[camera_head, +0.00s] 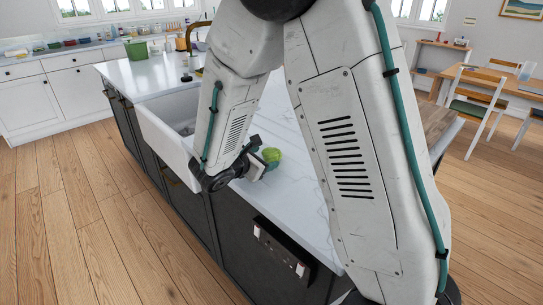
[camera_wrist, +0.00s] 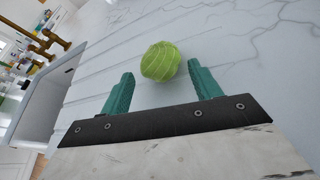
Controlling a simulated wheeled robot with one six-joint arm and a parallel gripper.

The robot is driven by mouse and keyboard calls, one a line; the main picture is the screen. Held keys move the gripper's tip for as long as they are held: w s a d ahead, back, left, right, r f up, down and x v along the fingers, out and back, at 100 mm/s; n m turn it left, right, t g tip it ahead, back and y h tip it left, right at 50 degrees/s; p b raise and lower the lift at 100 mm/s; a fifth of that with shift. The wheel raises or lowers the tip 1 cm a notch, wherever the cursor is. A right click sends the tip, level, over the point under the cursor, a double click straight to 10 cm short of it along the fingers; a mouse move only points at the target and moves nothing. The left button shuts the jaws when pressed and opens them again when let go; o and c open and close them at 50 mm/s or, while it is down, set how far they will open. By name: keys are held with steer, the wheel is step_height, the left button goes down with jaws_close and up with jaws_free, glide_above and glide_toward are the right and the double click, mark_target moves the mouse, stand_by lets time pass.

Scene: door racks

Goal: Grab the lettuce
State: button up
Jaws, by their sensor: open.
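The lettuce (camera_wrist: 161,62) is a round, light green head on the white marble counter. In the wrist view it sits just ahead of my gripper (camera_wrist: 158,82), roughly centred between the two teal fingers and slightly beyond their tips. My gripper is open and empty. In the head view the lettuce (camera_head: 271,155) shows beside my gripper (camera_head: 262,160), near the sink end of the counter. The wrist partly hides the gripper there, so I cannot tell the fingers' exact gap in that view.
A green pot (camera_head: 136,50) stands at the far end. The marble around the lettuce is clear. A dining table (camera_head: 500,84) with chairs stands at the right.

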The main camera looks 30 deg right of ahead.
mark_target(266, 156)
steer(key=shift+x, duration=1.6)
steer(key=c, duration=0.7)
steer(key=shift+r, duration=0.1)
steer(key=shift+c, duration=0.2)
